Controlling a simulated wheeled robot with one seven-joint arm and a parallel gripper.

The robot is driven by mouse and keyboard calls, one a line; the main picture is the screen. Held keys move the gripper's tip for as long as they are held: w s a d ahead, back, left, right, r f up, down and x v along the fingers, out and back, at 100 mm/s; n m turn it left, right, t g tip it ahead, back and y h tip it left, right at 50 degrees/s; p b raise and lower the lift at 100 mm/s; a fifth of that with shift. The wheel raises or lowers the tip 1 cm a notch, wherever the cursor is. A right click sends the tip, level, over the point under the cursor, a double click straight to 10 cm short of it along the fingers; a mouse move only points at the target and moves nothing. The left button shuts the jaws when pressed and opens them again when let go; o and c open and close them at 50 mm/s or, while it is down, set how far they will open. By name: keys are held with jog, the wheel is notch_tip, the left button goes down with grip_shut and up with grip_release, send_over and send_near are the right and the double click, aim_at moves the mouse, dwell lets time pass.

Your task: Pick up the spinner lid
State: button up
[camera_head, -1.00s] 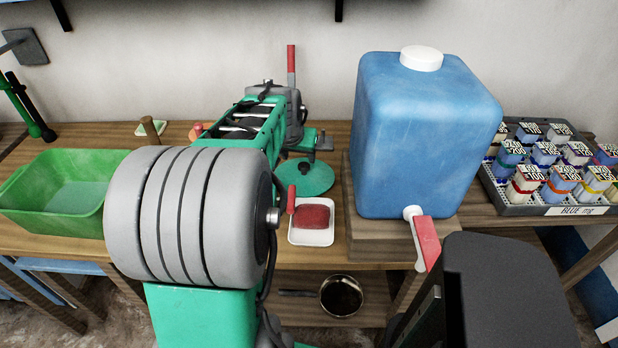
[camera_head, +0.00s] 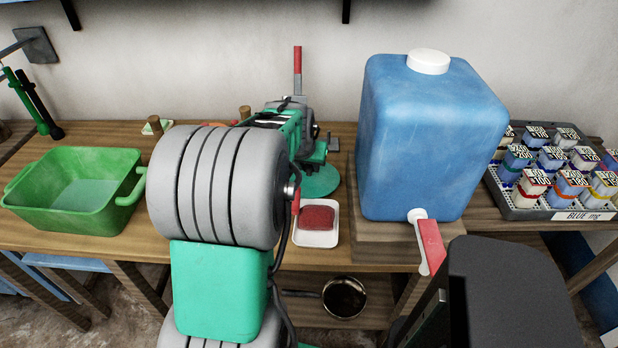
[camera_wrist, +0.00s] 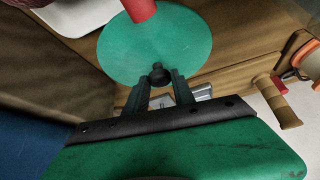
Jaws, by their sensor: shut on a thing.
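The spinner lid is a flat round green disc (camera_head: 320,182) on the wooden counter area, behind the white soap dish. My arm covers its left part in the head view. In the wrist view the lid (camera_wrist: 185,45) shows as a wide disc with a small black knob (camera_wrist: 158,70). My gripper (camera_wrist: 157,84) has its two fingers closed on that knob. A red cylinder (camera_wrist: 140,9) overlaps the lid's edge in the wrist view. I cannot tell whether the lid is touching the counter.
A white dish (camera_head: 316,240) with a red block stands in front of the lid. A large blue tank (camera_head: 430,140) stands close on the right. A green basin (camera_head: 75,190) is at left, and a rack of bottles (camera_head: 555,212) at far right.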

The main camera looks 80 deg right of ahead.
grip_shut()
jog(key=shift+r, duration=0.1)
dwell(0.3)
